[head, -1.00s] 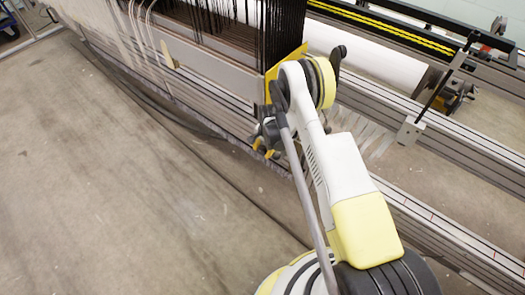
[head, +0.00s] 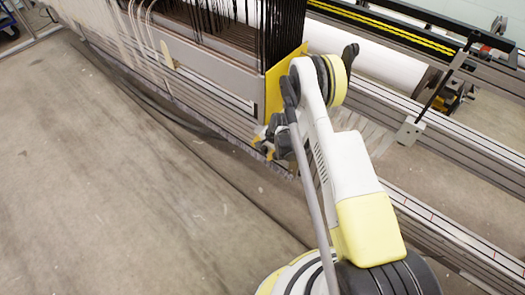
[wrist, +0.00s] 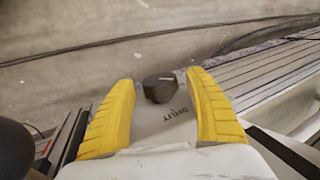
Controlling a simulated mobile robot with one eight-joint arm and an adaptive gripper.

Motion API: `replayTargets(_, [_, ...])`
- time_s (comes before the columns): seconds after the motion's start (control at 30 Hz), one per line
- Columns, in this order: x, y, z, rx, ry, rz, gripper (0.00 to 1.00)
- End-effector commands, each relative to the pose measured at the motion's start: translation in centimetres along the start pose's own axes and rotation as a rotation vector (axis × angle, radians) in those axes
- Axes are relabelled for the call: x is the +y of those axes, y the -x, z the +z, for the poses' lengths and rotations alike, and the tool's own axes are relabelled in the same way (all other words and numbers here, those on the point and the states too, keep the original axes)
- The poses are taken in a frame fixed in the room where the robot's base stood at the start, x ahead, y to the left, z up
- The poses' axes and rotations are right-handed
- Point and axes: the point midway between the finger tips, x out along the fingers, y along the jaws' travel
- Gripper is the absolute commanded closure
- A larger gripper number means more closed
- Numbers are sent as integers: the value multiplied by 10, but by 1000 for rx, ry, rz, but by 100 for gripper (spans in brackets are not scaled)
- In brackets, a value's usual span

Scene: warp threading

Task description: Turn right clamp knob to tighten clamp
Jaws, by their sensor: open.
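The right clamp knob (wrist: 159,87) is a dark, round knob with a pale mark on its top. In the wrist view it sits on a grey plate (wrist: 155,125) that has dark lettering. My gripper (wrist: 161,82) has two yellow ridged fingers, spread open. In the head view my gripper (head: 265,146) is at the machine's front rail, partly hidden by my arm, and the knob cannot be made out.
A yellow plate (head: 284,85) and hanging dark threads (head: 284,30) stand close behind my arm. Long metal rails (head: 450,150) run to the lower right. A white roller (head: 380,57) lies behind. The concrete floor (head: 110,190) at left is clear apart from a cable.

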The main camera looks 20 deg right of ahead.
Motion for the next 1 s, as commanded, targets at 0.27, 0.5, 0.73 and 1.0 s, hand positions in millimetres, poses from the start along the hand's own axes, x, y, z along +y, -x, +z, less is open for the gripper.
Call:
replayTargets(0.27, [0,52,0,0,-1,0,37])
replayTargets(0.5, [0,99,0,0,-1,0,37])
replayTargets(0.73, [0,116,0,0,0,0,37])
replayTargets(1.0, [0,117,0,0,0,0,37])
